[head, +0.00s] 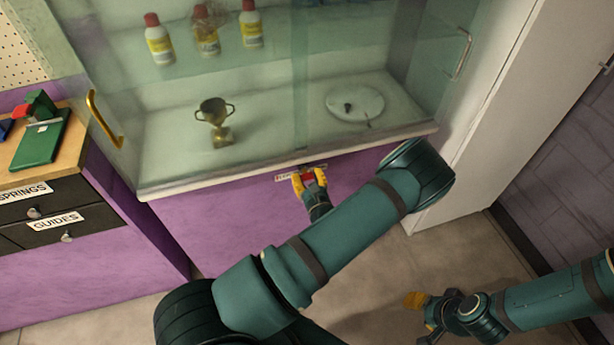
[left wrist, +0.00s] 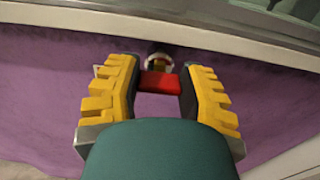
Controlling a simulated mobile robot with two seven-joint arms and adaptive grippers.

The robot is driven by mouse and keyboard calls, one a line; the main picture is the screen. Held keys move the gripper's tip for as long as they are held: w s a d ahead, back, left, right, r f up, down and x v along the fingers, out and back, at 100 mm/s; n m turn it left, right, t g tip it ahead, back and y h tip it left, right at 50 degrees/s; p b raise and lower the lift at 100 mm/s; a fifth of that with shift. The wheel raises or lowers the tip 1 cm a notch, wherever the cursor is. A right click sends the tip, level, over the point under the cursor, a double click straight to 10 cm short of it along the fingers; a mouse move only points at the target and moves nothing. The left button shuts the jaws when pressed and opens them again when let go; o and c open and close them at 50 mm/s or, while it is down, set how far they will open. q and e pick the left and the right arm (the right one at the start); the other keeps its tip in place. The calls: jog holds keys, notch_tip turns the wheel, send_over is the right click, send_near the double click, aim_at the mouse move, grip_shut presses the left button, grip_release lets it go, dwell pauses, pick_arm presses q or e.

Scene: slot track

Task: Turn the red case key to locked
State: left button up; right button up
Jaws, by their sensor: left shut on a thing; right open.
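The red case key (head: 308,179) sits in a lock on the purple front of the glass display case, just under the pale ledge. The key also shows in the left wrist view (left wrist: 160,82), as a red block in front of a round metal lock (left wrist: 159,61). My left gripper (head: 309,181) is at the key, its yellow fingers on either side of it and shut on it. The fingers also show in the left wrist view (left wrist: 159,88). A small label (head: 288,176) beside the lock is mostly covered and unreadable. My right gripper (head: 425,315) is open and empty, low over the floor.
The glass case holds a trophy (head: 214,122), a round plate (head: 355,103) and several bottles. A yellow door handle (head: 104,120) sticks out at the left. A drawer cabinet (head: 40,213) stands left, a white panel (head: 490,120) right. The floor between is clear.

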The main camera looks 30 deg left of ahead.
pick_arm(q)
jog(key=shift+r+n, duration=0.1)
jog(key=shift+n, duration=0.2)
jog(key=n+p, duration=0.1)
jog(key=n, duration=0.2)
jog(key=shift+a+n, duration=0.15)
jog(key=shift+n, duration=0.15)
jog(key=n+p, duration=0.1)
jog(key=n, duration=0.3)
jog(key=shift+n, duration=0.3)
jog(key=n, duration=0.4)
jog(key=shift+s, duration=0.1)
jog(key=shift+f+n+b, duration=0.2)
jog(key=shift+n+b, duration=0.15)
jog(key=shift+n, duration=2.15)
jog(key=o, duration=1.2)
